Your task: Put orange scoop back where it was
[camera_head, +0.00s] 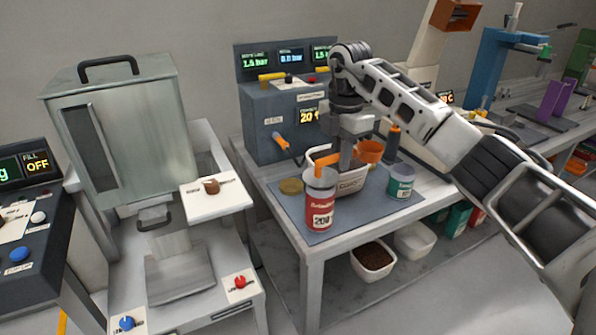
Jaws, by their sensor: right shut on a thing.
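My right gripper (346,166) points down over the mat on the bench and is shut on the orange scoop. The scoop's bent orange handle (323,160) shows left of the fingers, over the red can (319,200). An orange cup shape (369,151) shows right of the fingers; the fingers hide whether it joins the handle. A pale labelled tub (351,183) stands below the gripper, partly hidden by it. I cannot tell whether the scoop touches the can or tub. My left gripper is not in view.
A green-labelled can (401,182) stands right on the grey mat (338,222), and a yellowish disc (291,186) lies left. A dark box with displays (262,115) stands behind. Tubs (373,262) sit on the lower shelf.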

